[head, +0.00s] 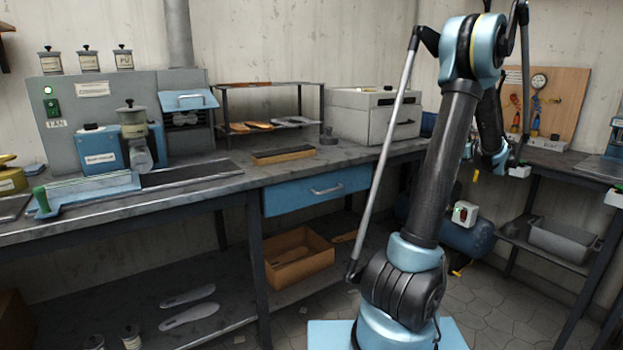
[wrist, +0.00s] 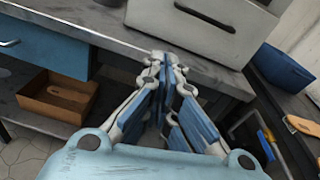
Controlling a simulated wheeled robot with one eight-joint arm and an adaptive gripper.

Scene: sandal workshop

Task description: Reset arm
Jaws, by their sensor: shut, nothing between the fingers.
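My gripper (wrist: 166,64) shows in the wrist view with its fingers drawn together at the tips and nothing between them. Its tips appear in front of the workbench edge (wrist: 118,38), between the blue drawer and the grey box; I cannot tell how far away that edge is. In the head view my arm stands upright at the right of the middle, folded over at the top. My gripper cannot be made out clearly there.
The long workbench (head: 200,195) carries a grey machine, a shoe rack (head: 270,84) and a grey oven-like box (head: 370,115). The blue drawer (head: 318,190) is shut. An open brown box (head: 297,258) sits on the lower shelf. A second bench with a tool board (head: 560,85) stands right.

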